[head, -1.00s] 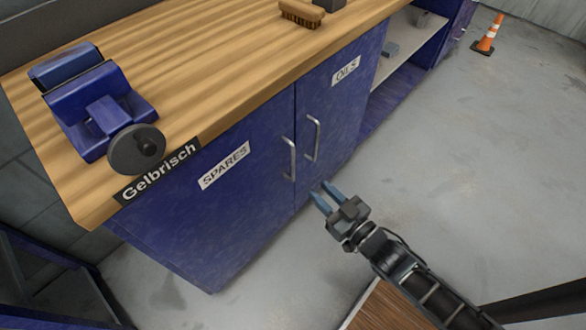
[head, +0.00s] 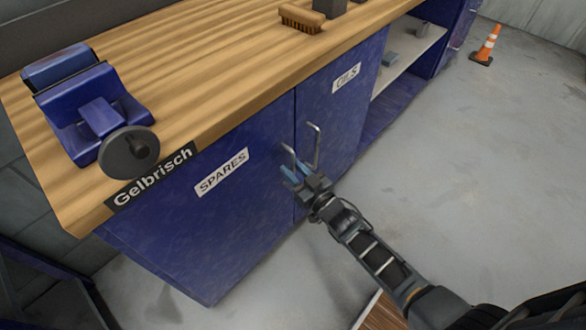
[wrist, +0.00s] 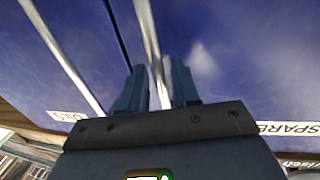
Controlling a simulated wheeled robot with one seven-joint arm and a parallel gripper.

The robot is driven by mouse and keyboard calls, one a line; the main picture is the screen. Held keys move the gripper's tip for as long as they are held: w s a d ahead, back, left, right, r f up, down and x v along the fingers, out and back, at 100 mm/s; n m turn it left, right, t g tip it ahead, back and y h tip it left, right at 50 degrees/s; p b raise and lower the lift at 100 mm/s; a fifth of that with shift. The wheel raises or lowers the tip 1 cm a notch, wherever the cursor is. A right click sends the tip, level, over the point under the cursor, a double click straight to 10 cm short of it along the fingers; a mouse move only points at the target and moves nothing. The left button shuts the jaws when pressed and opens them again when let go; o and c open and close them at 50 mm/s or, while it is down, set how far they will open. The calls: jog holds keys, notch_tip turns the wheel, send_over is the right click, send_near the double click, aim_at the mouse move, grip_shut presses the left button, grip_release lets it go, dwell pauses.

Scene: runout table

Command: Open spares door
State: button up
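The blue spares door (head: 225,225), labelled SPARES (head: 221,172), stands shut and flush with the oils door to its right. Its upright metal bar handle (head: 287,152) is near its right edge; the lower part is hidden behind my gripper. My gripper (head: 292,174) is at this handle with its blue fingers pointing at the door. In the wrist view, the handle (wrist: 151,45) runs between the two fingers (wrist: 157,88). The fingers are apart, one on each side of the bar, and do not look closed on it.
The oils door (head: 335,115) has a similar handle (head: 315,145) close to the right of my gripper. The wooden worktop (head: 200,70) bears a blue vise (head: 95,105) and a brush (head: 301,18). The grey floor (head: 480,180) is clear; an orange cone (head: 486,45) stands far off.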

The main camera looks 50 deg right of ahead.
jog(key=shift+w, duration=0.2)
grip_shut()
dwell(0.5)
